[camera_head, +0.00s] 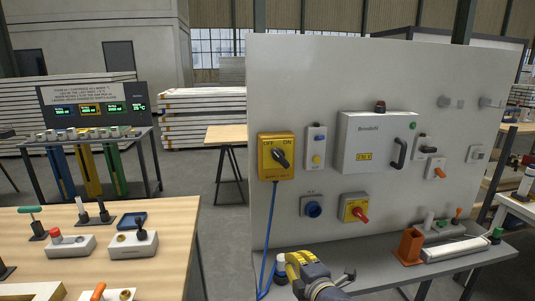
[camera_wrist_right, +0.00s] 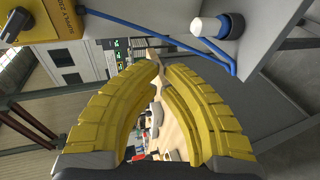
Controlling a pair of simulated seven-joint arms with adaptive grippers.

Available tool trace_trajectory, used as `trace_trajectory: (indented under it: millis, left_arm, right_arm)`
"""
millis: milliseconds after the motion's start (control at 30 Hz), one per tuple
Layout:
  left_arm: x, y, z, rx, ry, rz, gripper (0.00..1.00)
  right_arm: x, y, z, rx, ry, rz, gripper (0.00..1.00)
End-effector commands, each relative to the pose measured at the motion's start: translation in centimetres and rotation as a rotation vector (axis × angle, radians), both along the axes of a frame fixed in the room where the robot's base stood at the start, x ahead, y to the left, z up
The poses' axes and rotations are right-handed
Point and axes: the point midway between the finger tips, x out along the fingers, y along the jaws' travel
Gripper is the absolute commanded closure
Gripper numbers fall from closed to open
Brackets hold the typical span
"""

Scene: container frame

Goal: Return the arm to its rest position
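My right gripper (camera_head: 297,260) shows at the bottom middle of the head view, in front of the grey bench under the upright panel. Its yellow fingers also fill the middle of the right wrist view (camera_wrist_right: 163,68). They curve toward each other, with a narrow gap between the tips and a wider gap lower down. I see nothing held between them. Most of my right arm is outside the head view. My left arm and left gripper are not in view.
A grey panel (camera_head: 310,110) with a yellow OFF/ON switch box (camera_head: 268,142) and other controls stands on a bench (camera_head: 385,268). A blue cable (camera_head: 270,225) hangs beside my right gripper. A wooden table (camera_head: 180,215) with several devices stands left, with floor between.

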Motion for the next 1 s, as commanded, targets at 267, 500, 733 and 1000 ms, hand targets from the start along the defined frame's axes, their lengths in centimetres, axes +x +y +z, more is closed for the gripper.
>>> trace_trajectory:
  millis: [267,500,733,1000]
  left_arm:
    - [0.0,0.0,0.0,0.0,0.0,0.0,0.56]
    - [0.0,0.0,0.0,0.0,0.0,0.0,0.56]
    - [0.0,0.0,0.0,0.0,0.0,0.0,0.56]
    - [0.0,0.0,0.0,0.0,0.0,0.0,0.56]
  right_arm:
    - [-5.0,-4.8,-7.3,0.177,0.157,-0.216,1.0]
    - [-10.8,-10.2,-13.4,0.285,0.284,-0.445,1.0]
    - [-18.2,-16.0,-18.6,0.342,0.39,-0.686,1.0]
    - [-24.9,-20.7,-21.6,0.351,0.454,-0.882,1.0]
